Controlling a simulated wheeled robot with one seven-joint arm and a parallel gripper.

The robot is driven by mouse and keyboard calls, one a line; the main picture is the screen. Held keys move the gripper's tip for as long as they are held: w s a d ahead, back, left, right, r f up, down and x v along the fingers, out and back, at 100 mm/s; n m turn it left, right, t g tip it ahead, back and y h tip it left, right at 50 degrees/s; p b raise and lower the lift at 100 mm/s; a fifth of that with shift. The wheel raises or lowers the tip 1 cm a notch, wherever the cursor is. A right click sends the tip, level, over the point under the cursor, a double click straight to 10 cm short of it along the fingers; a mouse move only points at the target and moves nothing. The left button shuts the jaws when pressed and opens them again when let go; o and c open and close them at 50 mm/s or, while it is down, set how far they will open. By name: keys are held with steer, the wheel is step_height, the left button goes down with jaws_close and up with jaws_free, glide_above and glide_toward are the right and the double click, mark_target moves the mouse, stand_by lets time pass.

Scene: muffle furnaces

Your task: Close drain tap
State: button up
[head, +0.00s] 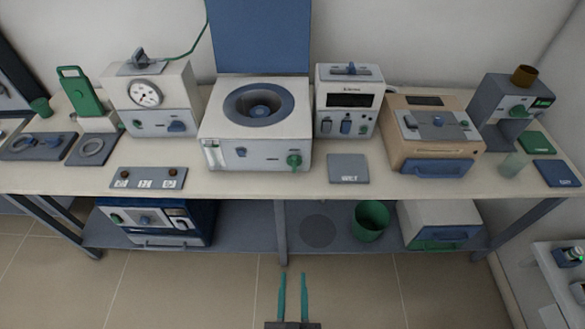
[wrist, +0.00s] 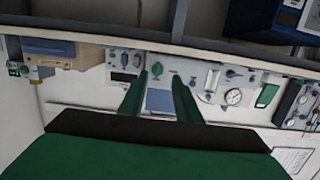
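The drain tap seems to be the green tap (head: 294,160) on the lower right front of the white centre machine (head: 225,162) with a round blue-ringed well. Its handle is small here, and I cannot tell whether it is open. In the wrist view, which is upside down, a green tap (wrist: 176,67) shows near the fingers, on the machine's pale front. My gripper (head: 293,280) is in front of the bench, well short of the tap. Its two green fingers are apart with nothing between them; they also show apart in the wrist view (wrist: 160,86).
The bench (head: 250,187) holds a dial-gauge box (head: 160,105) left of the machine, and a display box (head: 347,110) and tan furnace (head: 435,140) right of it. A grey plate (head: 348,172) lies nearby. A green bin (head: 370,222) stands on the lower shelf. Floor ahead is clear.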

steer(key=w+r, duration=0.1)
steer(key=w, duration=1)
steer(key=t, duration=0.2)
glide_toward(295, 164)
steer(key=w, duration=0.8)
steer(key=shift+r, duration=0.2)
steer(key=shift+s, duration=0.1)
steer(key=shift+c, duration=0.5)
jaws_close()
